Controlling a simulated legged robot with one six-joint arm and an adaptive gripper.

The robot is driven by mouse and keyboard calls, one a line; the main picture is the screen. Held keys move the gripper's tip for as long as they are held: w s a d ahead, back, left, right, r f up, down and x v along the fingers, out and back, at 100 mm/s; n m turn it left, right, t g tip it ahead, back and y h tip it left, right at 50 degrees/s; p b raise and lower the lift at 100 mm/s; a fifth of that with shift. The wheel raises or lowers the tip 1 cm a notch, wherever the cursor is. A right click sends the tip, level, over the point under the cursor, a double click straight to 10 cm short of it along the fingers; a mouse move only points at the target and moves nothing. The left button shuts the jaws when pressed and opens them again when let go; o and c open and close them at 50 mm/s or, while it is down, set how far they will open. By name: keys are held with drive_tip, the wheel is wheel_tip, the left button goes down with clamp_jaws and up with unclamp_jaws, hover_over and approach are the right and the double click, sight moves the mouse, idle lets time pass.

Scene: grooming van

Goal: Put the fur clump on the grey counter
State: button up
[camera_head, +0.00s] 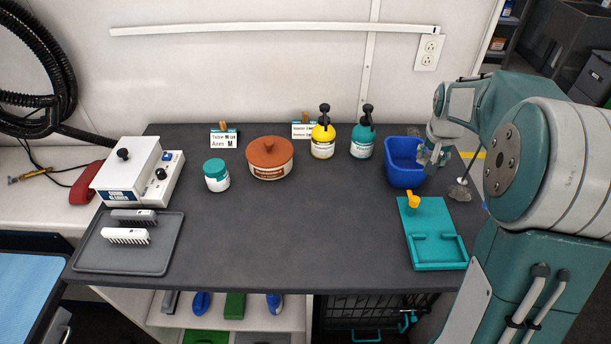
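The grey counter (310,225) spans the middle of the head view. A small grey-brown lump (459,193), which looks like the fur clump, lies near the counter's right edge, just right of the blue bucket (405,177). A thin stem-like thing rises beside it, so I cannot be sure what it is. My gripper (428,155) hangs at the right rim of the blue bucket, above and left of the lump. Its fingers are small and partly blend with the arm, so I cannot tell whether they are open or hold anything.
A teal tray (436,252) with a yellow piece stands at the front right. Pump bottles (323,138), a brown-lidded pot (270,160) and a teal-lidded jar (216,176) stand at the back. A grey tray (90,255) with brushes is at left. The counter's middle front is clear.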

drive_tip(key=a+f, duration=0.4)
drive_tip(key=a, duration=0.4)
hover_over(365, 195)
drive_tip(key=f, duration=0.3)
drive_tip(key=d+f, duration=0.1)
drive_tip(key=shift+s+f, duration=0.3)
drive_tip(key=shift+s, duration=0.1)
drive_tip(key=shift+a+f, duration=0.4)
drive_tip(key=shift+f, duration=0.05)
drive_tip(key=shift+a+f, duration=0.15)
drive_tip(key=shift+f, duration=0.75)
drive_tip(key=shift+a+f, duration=0.1)
drive_tip(key=shift+f, duration=0.8)
drive_tip(key=o, duration=0.7)
